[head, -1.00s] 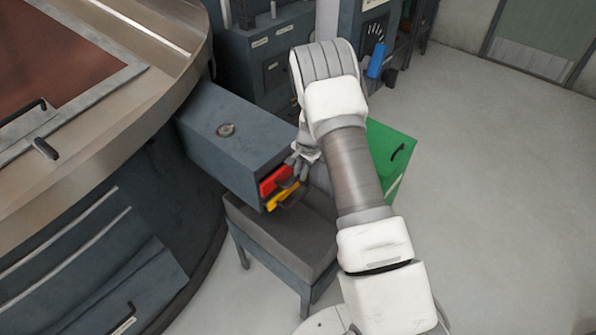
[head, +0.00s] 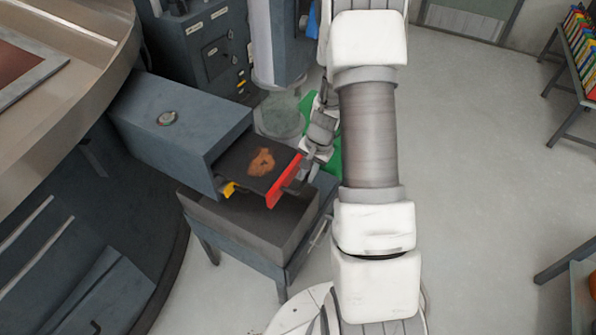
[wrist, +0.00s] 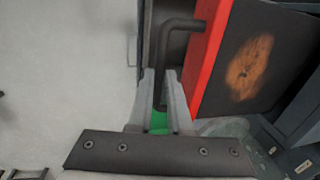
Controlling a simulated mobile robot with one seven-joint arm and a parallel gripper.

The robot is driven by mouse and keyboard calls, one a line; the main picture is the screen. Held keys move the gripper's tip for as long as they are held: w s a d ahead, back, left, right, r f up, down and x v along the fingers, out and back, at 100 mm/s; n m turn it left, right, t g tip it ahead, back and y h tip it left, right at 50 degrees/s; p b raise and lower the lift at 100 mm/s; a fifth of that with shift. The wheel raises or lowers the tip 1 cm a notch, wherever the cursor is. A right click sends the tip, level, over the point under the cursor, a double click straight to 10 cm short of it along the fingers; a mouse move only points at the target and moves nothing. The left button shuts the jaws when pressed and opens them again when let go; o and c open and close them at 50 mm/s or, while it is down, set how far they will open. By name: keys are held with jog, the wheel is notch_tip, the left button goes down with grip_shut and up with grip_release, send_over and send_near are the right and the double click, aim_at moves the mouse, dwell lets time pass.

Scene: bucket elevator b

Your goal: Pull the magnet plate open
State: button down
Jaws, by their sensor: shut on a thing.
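The magnet plate (head: 257,165) is a dark flat plate with a red front and a rusty orange patch. It sticks out of the grey box housing (head: 180,130) in the head view. In the wrist view the plate (wrist: 285,50) lies to the right, with its red front edge (wrist: 210,55) and a dark bar handle (wrist: 180,24). My gripper (wrist: 161,80) is shut on the handle, with the bar between its two fingers. In the head view my gripper (head: 312,150) is at the red front, partly hidden by my arm.
A yellow part (head: 229,189) shows under the plate at the housing opening. A dark stand (head: 250,225) is below. A green box (head: 334,155) stands behind my gripper. Racks (head: 575,60) stand at the far right. The floor between is clear.

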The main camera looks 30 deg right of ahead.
jog(key=shift+s+d, duration=0.1)
jog(key=c, duration=0.8)
grip_release()
jog(key=shift+c, duration=0.2)
jog(key=shift+r, duration=0.1)
notch_tip(320, 180, up, 17)
jog(key=s+d+p, duration=0.1)
jog(key=s, duration=0.1)
jog(key=shift+s+d, duration=0.25)
jog(key=shift+d, duration=0.15)
jog(key=s+a+r+n+t+h, duration=0.1)
jog(key=s+a+r+n+t, duration=0.2)
jog(key=s+a+r+n, duration=0.7)
jog(key=s+a+r, duration=0.6)
jog(key=s, duration=0.1)
jog(key=shift+s+a+n+t, duration=0.35)
jog(key=shift+n+t, duration=0.05)
